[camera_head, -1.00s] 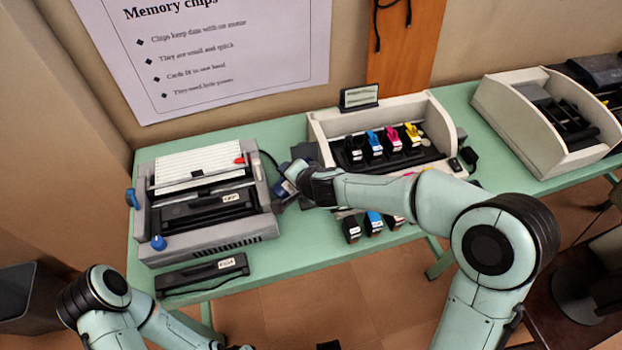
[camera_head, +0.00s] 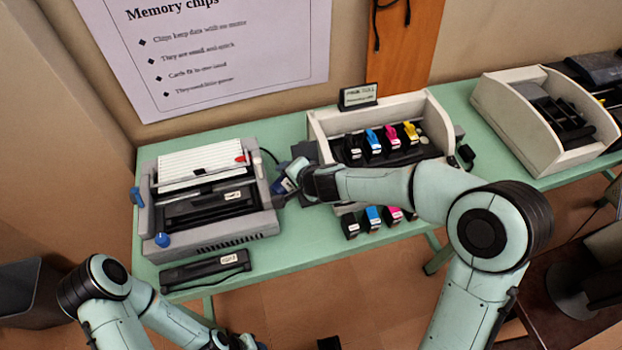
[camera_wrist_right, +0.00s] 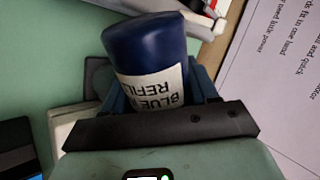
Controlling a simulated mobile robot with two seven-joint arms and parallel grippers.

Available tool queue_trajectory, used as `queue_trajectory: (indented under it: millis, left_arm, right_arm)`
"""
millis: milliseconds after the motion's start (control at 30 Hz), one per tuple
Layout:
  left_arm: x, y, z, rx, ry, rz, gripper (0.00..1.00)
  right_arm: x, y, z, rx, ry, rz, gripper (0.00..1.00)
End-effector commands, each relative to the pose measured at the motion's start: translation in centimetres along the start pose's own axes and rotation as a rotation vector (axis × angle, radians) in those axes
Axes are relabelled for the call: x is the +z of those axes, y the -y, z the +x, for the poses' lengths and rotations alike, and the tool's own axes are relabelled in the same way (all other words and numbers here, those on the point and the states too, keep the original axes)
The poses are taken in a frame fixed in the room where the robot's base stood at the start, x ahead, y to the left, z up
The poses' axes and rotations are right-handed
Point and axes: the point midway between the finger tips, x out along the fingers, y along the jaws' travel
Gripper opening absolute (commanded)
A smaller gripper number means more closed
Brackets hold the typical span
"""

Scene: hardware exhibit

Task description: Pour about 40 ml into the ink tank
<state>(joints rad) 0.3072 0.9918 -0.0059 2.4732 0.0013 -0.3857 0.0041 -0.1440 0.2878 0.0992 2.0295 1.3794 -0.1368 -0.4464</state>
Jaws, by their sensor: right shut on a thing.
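My right gripper (camera_head: 300,180) is shut on a dark blue bottle (camera_wrist_right: 148,48) with a white label reading "BLUE" and "REFILL". The label is upside down in the right wrist view. In the head view the bottle (camera_head: 284,187) is small, between the two machines, above the green table; its mouth cannot be made out. A grey block (camera_head: 303,151) stands just behind the gripper, partly hidden; I cannot tell whether it is the ink tank. No liquid stream is visible. My left arm is at lower left in the head view, its fingertips cut off by the bottom edge.
A grey printer (camera_head: 264,215) stands left on the green table (camera_head: 300,256), with a black bar (camera_head: 205,272) in front. A beige printer (camera_head: 318,124) with several colour cartridges stands right. More cartridges (camera_head: 373,216) stand at the front edge. Another open machine (camera_head: 548,85) is farther right.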

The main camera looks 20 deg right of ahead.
Motion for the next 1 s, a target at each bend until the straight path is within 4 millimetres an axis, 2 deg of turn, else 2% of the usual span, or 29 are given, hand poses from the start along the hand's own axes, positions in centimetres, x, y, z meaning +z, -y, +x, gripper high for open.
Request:
queue_trajectory:
  millis: [1000]
  left_arm:
    - [-0.4,-0.5,-1.0,0.002,-0.006,0.002,0.43]
  right_arm:
    - [1.4,-0.2,-0.1,0.002,0.061,0.061,0.24]
